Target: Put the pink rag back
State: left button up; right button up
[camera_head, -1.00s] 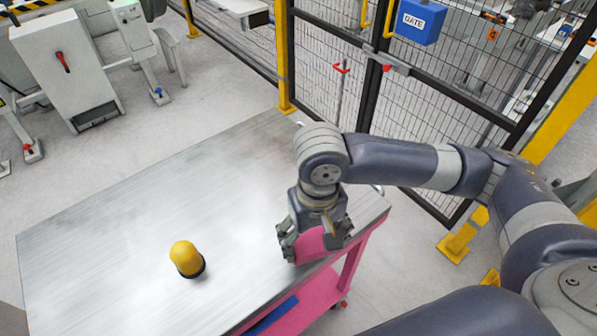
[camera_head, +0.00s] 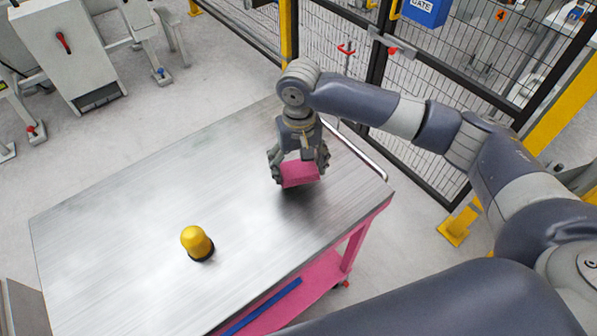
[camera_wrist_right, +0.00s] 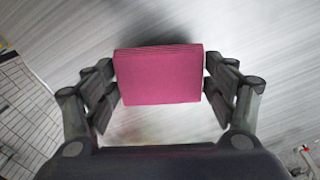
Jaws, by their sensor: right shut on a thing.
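The pink rag (camera_head: 299,174) is a folded, block-like pad. My right gripper (camera_head: 298,166) is shut on it and holds it over the metal table top, with a dark shadow below it. In the right wrist view the rag (camera_wrist_right: 158,76) sits between the two fingers of the gripper (camera_wrist_right: 160,85), gripped at its left and right sides. The rag appears raised a little above the table; the exact gap is hard to tell. My left gripper is not in view.
The cart's brushed metal top (camera_head: 150,190) is mostly clear. A yellow domed object with a dark base (camera_head: 196,242) stands near its front middle. A rail (camera_head: 357,150) runs along the right end. A mesh fence (camera_head: 430,90) with a blue GATE box (camera_head: 426,10) stands behind.

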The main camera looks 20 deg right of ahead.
aim_at(298, 175)
notch_tip(298, 175, down, 2)
jog(key=shift+f+p, duration=0.25)
jog(key=shift+p, duration=0.15)
jog(key=shift+w+f, duration=0.1)
jog(key=shift+f, duration=0.45)
jog(key=o, duration=1)
jog(key=shift+f, duration=0.1)
jog(key=shift+o, duration=0.2)
notch_tip(298, 175, up, 12)
jog(key=shift+r+b, duration=0.15)
jog(key=shift+b, duration=0.65)
